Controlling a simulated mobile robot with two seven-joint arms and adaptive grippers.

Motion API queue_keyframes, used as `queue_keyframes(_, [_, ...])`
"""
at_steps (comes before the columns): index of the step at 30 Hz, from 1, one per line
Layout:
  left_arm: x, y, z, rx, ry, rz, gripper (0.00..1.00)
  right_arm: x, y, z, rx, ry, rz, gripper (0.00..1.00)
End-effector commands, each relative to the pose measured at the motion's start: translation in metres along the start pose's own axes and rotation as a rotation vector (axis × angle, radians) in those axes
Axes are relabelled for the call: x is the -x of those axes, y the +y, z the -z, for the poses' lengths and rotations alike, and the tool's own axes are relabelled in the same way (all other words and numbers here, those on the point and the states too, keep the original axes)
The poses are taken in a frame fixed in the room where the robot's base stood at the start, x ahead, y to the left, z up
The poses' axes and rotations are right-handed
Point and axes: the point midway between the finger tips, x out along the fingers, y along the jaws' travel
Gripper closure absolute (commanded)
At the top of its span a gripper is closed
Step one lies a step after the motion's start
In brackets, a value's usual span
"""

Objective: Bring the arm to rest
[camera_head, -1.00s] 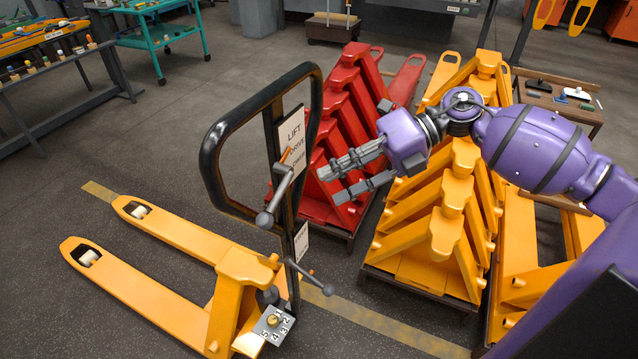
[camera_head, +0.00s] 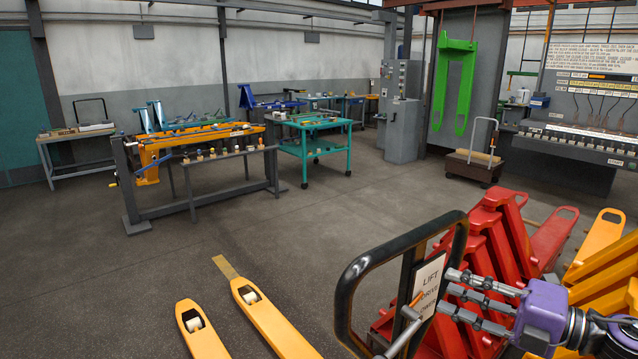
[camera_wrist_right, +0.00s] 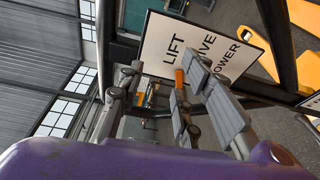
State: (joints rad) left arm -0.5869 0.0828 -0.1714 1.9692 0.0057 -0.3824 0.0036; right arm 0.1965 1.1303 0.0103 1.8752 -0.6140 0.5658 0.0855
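My right arm is purple and comes in at the lower right of the head view. Its grey-fingered gripper (camera_head: 455,291) is open and empty, with its fingers spread. The fingers point left, beside the black loop handle (camera_head: 348,290) of a pallet truck and its white LIFT, DRIVE, LOWER sign (camera_head: 428,283). In the right wrist view the gripper (camera_wrist_right: 165,85) has fingers on both sides, and the sign (camera_wrist_right: 196,45) lies just beyond them. I cannot tell whether the fingers touch the sign. My left gripper is not in view.
Yellow forks (camera_head: 268,322) of the pallet truck reach across the floor. Red stacked frames (camera_head: 497,235) and yellow ones (camera_head: 612,268) stand at the right. A trolley (camera_head: 473,167), a teal table (camera_head: 315,127) and a workbench (camera_head: 195,140) stand farther back. The middle floor is clear.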

Motion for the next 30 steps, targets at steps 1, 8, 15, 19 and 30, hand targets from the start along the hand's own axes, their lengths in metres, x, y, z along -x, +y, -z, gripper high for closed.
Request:
queue_keyframes(1, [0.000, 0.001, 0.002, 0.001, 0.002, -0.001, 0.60, 0.003, -0.021, -0.006, -0.124, -0.104, -0.051, 0.67])
queue_keyframes(8, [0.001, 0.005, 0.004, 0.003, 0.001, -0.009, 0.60, 0.051, -0.170, 0.002, -0.720, -0.600, -0.123, 0.67])
queue_keyframes(15, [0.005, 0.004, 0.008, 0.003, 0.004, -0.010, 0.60, 0.100, -0.312, 0.106, -1.233, -0.946, -0.048, 0.67])
queue_keyframes(19, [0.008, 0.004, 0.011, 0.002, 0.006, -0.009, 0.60, 0.115, -0.363, 0.186, -1.488, -1.082, -0.005, 0.67])
queue_keyframes(30, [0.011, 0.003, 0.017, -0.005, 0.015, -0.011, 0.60, 0.136, -0.402, 0.322, -1.825, -1.258, -0.015, 0.67])
